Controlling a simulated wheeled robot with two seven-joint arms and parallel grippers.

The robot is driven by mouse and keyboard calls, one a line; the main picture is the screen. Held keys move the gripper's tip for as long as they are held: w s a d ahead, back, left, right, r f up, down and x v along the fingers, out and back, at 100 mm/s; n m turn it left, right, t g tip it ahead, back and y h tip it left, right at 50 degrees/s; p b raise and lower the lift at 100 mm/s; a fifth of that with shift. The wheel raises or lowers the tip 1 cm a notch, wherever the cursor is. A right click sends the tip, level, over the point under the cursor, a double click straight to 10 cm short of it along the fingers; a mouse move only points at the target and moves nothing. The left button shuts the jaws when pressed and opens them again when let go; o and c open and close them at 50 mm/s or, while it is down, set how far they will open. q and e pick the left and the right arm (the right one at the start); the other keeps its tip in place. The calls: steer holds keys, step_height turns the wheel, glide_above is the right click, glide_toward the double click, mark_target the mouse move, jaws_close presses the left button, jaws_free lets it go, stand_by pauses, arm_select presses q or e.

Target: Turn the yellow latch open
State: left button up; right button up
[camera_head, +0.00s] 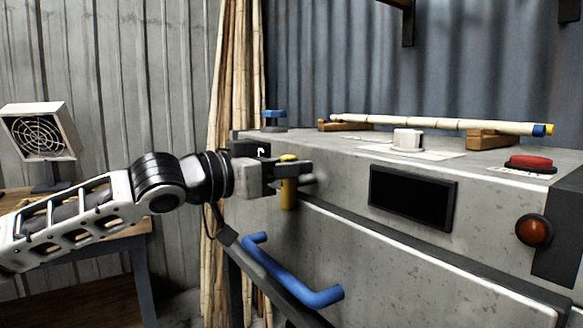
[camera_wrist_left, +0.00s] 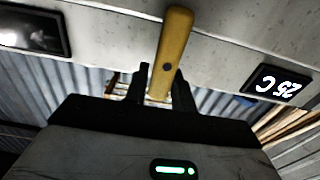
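The yellow latch (camera_head: 288,197) hangs almost straight down on the front of the grey machine, near its left end. My left gripper (camera_head: 290,178) is at the latch, with one finger on each side. The gripper hides part of the latch in the head view. My right gripper is in neither view.
A blue handle (camera_head: 290,272) sticks out below the latch. The grey machine (camera_head: 330,185) carries a dark screen (camera_head: 412,198), a red button (camera_head: 531,162) and an orange-red knob (camera_head: 534,230). A rattan pole (camera_head: 440,123) lies on wooden supports on top. Upright canes (camera_head: 232,80) stand behind.

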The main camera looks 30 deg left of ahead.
arm_select(q)
jaws_close()
steer(key=m, duration=0.2)
steer(key=d+m, duration=0.1)
steer(key=m, duration=0.1)
steer(key=shift+s+p, duration=0.2)
steer(key=shift+p, duration=0.15)
steer(key=m, duration=0.5)
steer(key=shift+s+d+f+p, duration=0.15)
steer(key=shift+d+f+p, duration=0.15)
steer(key=shift+d+f, duration=0.1)
steer(key=m, duration=0.4)
steer(key=shift+s+d+f+m+p, duration=0.1)
steer(key=shift+d+f+m+p, duration=0.2)
steer(key=shift+f, duration=0.1)
steer(key=shift+f+m, duration=0.25)
steer(key=shift+m, duration=0.85)
steer(key=shift+f+m, duration=0.25)
steer(key=shift+m, duration=0.85)
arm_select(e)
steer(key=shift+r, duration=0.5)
